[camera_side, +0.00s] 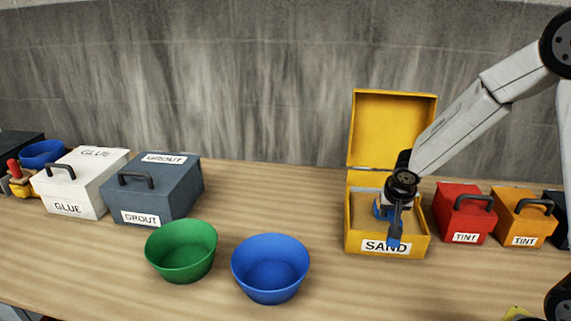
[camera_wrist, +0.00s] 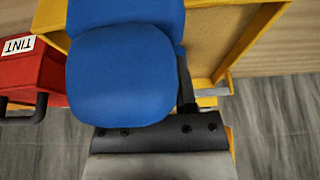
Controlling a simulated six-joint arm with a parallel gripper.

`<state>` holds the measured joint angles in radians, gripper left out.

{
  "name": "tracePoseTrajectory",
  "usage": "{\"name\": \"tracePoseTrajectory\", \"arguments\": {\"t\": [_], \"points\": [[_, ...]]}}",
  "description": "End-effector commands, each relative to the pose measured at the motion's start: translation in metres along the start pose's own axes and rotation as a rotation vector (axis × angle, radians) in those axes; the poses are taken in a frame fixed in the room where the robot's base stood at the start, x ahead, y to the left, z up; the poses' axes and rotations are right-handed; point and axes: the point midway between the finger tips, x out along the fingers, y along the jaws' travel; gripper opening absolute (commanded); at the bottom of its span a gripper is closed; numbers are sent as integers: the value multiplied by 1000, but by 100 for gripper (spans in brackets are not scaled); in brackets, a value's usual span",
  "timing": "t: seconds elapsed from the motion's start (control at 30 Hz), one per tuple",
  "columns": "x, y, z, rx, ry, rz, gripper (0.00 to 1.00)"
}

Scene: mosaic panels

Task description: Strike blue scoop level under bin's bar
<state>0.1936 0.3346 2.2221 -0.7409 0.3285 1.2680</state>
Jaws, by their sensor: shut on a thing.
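The yellow sand bin (camera_side: 354,240) stands right of the middle of the bench in the side view, its lid raised at the back. Tan sand (camera_side: 368,203) shows inside it. My gripper (camera_side: 396,212) is over the bin's front part, shut on the blue scoop (camera_side: 394,235). In the wrist view the scoop (camera_wrist: 122,75) fills the middle and hides much of the bin (camera_wrist: 235,45). The scoop's bowl and any sand in it cannot be made out. A greyish strip (camera_wrist: 214,91) shows along one edge of the bin; I cannot tell if it is the bar.
A red tint box (camera_side: 460,215) stands close to the bin's right, with an orange tint box (camera_side: 520,218) beyond it. A blue bowl (camera_side: 270,268) and a green bowl (camera_side: 181,252) stand to the left. Grout (camera_side: 165,185) and glue (camera_side: 85,180) boxes are further left. Bare bench lies between bowl and bin.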

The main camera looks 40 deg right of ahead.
Motion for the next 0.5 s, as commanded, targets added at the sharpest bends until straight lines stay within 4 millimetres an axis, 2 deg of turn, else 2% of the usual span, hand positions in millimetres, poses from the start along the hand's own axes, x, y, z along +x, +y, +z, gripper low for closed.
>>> {"name": "tracePoseTrajectory", "arguments": {"t": [0.5], "points": [[-9, 0, 20, -1, 1, -2, 0]]}}
